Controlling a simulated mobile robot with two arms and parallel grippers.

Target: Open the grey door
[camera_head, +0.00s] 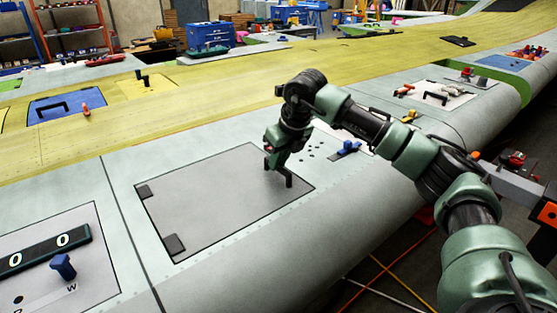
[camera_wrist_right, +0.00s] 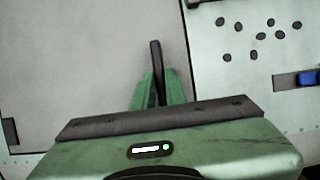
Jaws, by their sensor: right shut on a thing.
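The grey door (camera_head: 222,197) is a flat panel lying shut in the wing surface, with two dark hinges (camera_head: 174,244) on its left side. Its dark handle (camera_head: 289,181) stands up near the right edge. My right gripper (camera_head: 277,160) is shut on the handle and partly hides it. In the right wrist view the handle (camera_wrist_right: 155,62) rises between the green fingers (camera_wrist_right: 157,90), and the door (camera_wrist_right: 80,60) fills the left part. My left gripper is not in view.
A blue lever (camera_head: 348,148) and a group of small holes (camera_wrist_right: 262,38) lie right of the door. A counter panel with a blue knob (camera_head: 63,265) is at the lower left. A blue hatch (camera_head: 67,104) lies farther back. The door's top is clear.

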